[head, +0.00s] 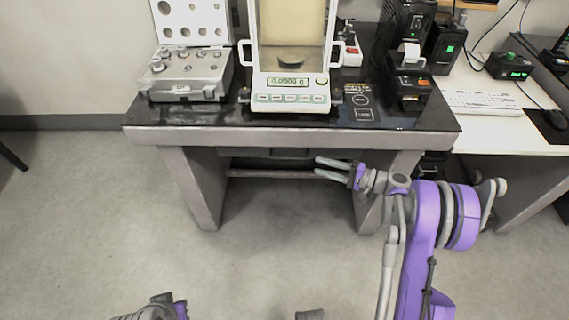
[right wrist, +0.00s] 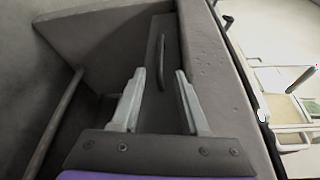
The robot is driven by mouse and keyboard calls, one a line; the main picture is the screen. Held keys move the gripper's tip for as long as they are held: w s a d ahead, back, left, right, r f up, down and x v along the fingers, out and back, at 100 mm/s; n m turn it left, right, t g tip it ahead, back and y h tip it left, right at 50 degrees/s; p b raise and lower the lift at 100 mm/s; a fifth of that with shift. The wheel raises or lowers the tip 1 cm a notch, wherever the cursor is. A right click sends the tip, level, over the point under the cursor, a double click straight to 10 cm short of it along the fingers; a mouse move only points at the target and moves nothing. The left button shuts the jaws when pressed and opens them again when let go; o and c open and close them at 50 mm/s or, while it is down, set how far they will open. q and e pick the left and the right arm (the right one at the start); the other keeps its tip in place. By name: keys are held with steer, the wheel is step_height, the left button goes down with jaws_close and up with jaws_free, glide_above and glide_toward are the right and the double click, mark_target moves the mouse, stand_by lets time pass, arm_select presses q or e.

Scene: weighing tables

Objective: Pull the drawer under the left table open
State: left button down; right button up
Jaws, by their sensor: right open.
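The left table (head: 290,136) is a heavy grey stand with a black top. Its drawer (head: 262,153) is a dark front under the top, partly hidden by my right gripper in the head view. The drawer front (right wrist: 158,28) also shows in the right wrist view, with a dark bar handle (right wrist: 162,66); it looks shut. My right gripper (head: 318,167) is open and empty, its fingers pointing at the drawer front. In the wrist view the handle lies between and beyond the fingertips (right wrist: 158,74), apparently untouched. Part of my left gripper (head: 168,304) shows at the bottom edge, fingers unclear.
A balance (head: 290,95), an open weight case (head: 188,75) and a small black printer (head: 408,85) stand on the table. A crossbar (head: 270,174) runs between the legs below the drawer. A white desk (head: 510,130) adjoins at right. Floor in front is clear.

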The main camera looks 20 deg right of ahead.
mark_target(293, 158)
steer(key=b+x, duration=0.1)
steer(key=x, duration=0.9)
steer(key=shift+w+a, duration=0.25)
steer(key=shift+w, duration=0.05)
steer(key=shift+c, duration=0.2)
jaws_close()
stand_by(0.9)
